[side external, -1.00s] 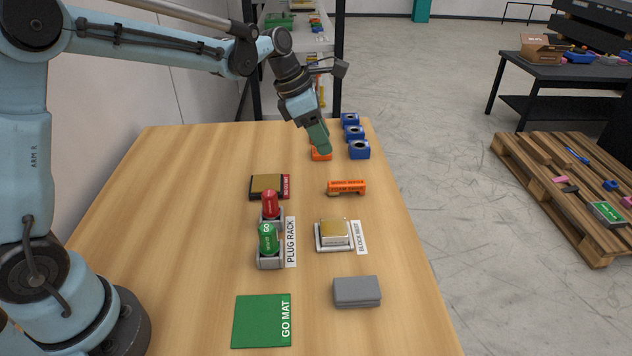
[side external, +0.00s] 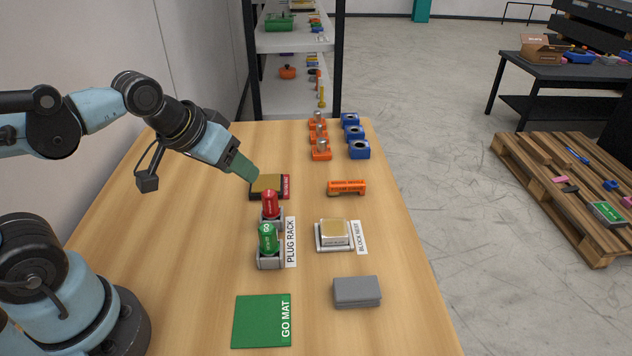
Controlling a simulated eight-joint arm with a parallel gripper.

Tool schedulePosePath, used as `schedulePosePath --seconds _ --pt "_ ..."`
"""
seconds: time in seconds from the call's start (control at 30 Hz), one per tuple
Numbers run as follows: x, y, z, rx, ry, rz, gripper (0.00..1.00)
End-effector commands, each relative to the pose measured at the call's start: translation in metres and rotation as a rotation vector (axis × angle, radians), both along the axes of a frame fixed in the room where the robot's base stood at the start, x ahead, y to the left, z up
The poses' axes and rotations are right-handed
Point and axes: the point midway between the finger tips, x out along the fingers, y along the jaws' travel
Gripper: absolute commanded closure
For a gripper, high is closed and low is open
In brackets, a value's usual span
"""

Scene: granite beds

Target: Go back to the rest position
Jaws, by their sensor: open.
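My gripper (side external: 250,176) hangs in the air over the left-middle of the wooden table (side external: 190,270). Its green fingers point down and to the right, near the far-left edge of the tan-topped block on a red and black mat (side external: 284,187). Whether they touch it cannot be told from this angle. Nothing shows held between the fingers. The gap between them is not clear in this view.
Red (side external: 270,204) and green (side external: 268,239) plugs stand in the plug rack. A block nest (side external: 335,235), grey block (side external: 357,291), orange piece (side external: 346,188) and green GO mat (side external: 262,321) lie nearby. Orange (side external: 320,150) and blue (side external: 359,150) parts stand at the far end.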

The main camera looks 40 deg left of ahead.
Motion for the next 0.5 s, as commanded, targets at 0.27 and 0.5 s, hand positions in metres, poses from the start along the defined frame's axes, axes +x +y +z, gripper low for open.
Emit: schedulePosePath --seconds 0.27,0.5 --pt "-0.0090 0.0014 -0.0064 0.096 -0.021 -0.116 0.52" --pt "-0.0087 0.0015 -0.0062 0.093 -0.020 -0.113 0.52"
